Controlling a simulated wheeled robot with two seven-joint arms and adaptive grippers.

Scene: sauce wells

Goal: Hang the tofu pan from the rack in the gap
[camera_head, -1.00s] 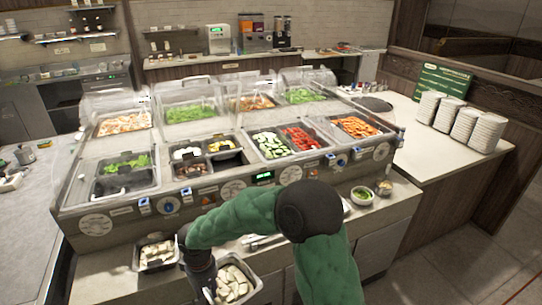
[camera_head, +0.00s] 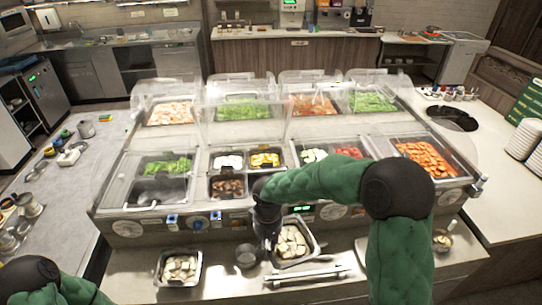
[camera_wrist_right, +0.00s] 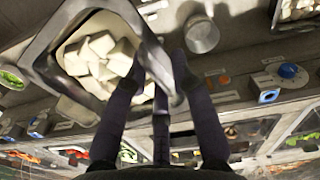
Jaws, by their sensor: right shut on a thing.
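In the right wrist view the fingers (camera_wrist_right: 155,75) straddle the pan's rim (camera_wrist_right: 42,62). The rack of wells (camera_head: 205,205) lies beyond.
A second tofu pan (camera_head: 180,281) stands on the front counter, with a metal cup (camera_head: 247,256) beside it. Tongs (camera_head: 305,277) lie to the right. Clear sneeze guards (camera_head: 245,105) stand over the back wells. Filled wells include greens (camera_head: 165,167) and carrots (camera_head: 428,157).

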